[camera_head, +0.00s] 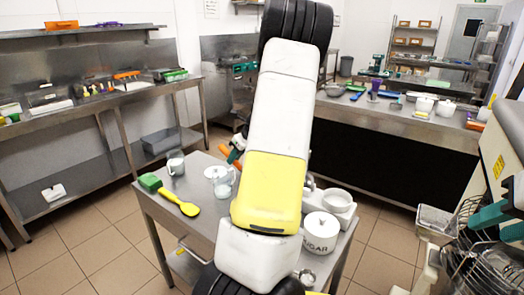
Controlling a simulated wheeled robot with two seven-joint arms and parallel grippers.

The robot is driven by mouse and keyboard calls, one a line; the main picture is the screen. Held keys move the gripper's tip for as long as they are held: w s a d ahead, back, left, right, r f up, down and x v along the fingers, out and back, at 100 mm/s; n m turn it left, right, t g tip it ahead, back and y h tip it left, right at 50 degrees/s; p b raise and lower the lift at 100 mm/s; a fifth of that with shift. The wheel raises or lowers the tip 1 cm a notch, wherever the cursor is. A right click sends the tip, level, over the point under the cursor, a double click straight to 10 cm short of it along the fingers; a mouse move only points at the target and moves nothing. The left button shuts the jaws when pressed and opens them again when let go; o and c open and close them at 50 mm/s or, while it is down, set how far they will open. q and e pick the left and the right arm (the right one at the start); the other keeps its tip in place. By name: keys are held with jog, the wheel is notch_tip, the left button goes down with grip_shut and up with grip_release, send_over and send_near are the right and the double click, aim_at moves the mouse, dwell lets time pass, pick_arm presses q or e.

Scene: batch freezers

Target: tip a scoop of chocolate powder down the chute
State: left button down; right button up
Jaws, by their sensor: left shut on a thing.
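A small teal and dark shape, which looks like my left gripper (236,150), shows past the left edge of a big white and yellow arm link of mine. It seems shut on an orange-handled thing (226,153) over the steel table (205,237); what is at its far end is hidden. I cannot make out any chocolate powder. My right gripper cannot be made out. The machine (503,150) stands at the right edge, cut off by the frame; I cannot pick out its chute for sure.
On the table are a yellow spoon (180,203), a green block-like thing (150,182), a clear jug (223,187), a grey cup (176,163), a white sugar jar (320,233) and white bowls (337,200). Benches line the walls; floor shows between.

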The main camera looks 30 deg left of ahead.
pick_arm(q)
jog(key=f, duration=0.2)
jog(key=d+f, duration=0.1)
jog(key=f, duration=0.2)
jog(key=shift+s+d+f, duration=0.1)
jog(key=shift+d+f, duration=0.1)
jog(key=shift+a+r+h, duration=0.25)
jog(key=shift+r+h, duration=0.05)
jog(key=shift+r, duration=0.6)
jog(key=shift+a+r+h, duration=0.25)
jog(key=shift+r+h, duration=0.05)
jog(key=shift+r, duration=0.6)
jog(key=shift+a+r, duration=0.15)
jog(key=shift+a, duration=0.05)
jog(key=shift+a+h, duration=0.4)
jog(key=shift+h, duration=0.2)
jog(key=shift+a+r+h, duration=0.1)
jog(key=shift+a+h, duration=0.2)
jog(key=shift+h, duration=0.4)
jog(key=shift+a+r+h, duration=0.1)
jog(key=shift+a+h, duration=0.2)
jog(key=shift+h, duration=0.4)
